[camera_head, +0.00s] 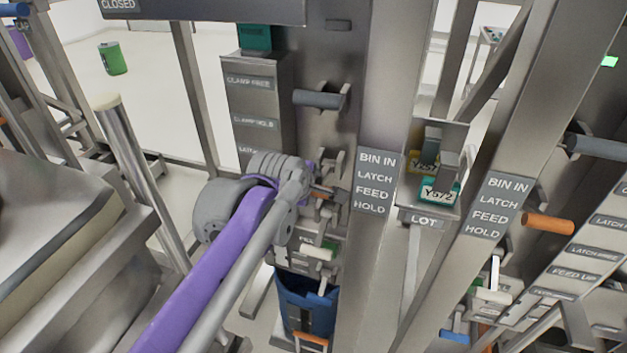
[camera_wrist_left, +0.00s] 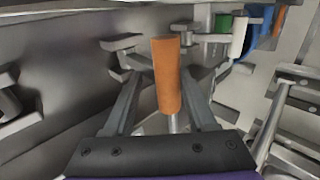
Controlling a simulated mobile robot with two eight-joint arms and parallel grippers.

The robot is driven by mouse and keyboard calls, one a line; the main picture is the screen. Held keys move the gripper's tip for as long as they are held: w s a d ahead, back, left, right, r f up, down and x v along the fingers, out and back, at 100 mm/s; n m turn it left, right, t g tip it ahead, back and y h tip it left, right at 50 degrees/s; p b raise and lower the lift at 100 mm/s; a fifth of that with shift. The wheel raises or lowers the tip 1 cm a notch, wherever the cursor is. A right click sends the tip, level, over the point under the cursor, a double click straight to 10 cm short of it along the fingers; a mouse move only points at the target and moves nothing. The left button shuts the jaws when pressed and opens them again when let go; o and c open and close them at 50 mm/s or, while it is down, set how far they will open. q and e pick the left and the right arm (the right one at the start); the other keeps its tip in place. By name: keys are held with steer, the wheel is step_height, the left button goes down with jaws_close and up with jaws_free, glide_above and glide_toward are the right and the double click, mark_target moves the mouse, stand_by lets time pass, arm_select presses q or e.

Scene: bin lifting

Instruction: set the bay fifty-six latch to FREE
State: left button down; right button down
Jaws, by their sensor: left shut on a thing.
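My left gripper (camera_head: 322,191) reaches in from the lower left to the front of a grey bay column. In the left wrist view, the gripper (camera_wrist_left: 178,78) is shut on an orange handle (camera_wrist_left: 168,72), which stands between its fingers. The handle is mostly hidden by the gripper in the head view. Labels on the column's left panel (camera_head: 256,105) read CLAMP FREE and CLAMP HOLD; a lower label is partly covered by my arm. I cannot read a bay number. My right gripper is not in view.
A grey handle (camera_head: 318,99) sticks out above my gripper. A blue bin (camera_head: 303,296) is below it. Posts with signs (camera_head: 375,182) reading BIN IN, LATCH, FEED, HOLD stand to the right. Another bay with an orange handle (camera_head: 548,224) is farther right.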

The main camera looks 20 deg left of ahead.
arm_select(q)
step_height(320, 180, down, 6)
steer(key=t+b, duration=0.2)
steer(key=t, duration=0.1)
steer(key=shift+r+t, duration=0.15)
steer(key=shift+t, duration=0.15)
stand_by(0.4)
steer(key=c, duration=0.5)
jaws_free()
steer(key=shift+o, duration=1.5)
steer(key=shift+w, duration=0.25)
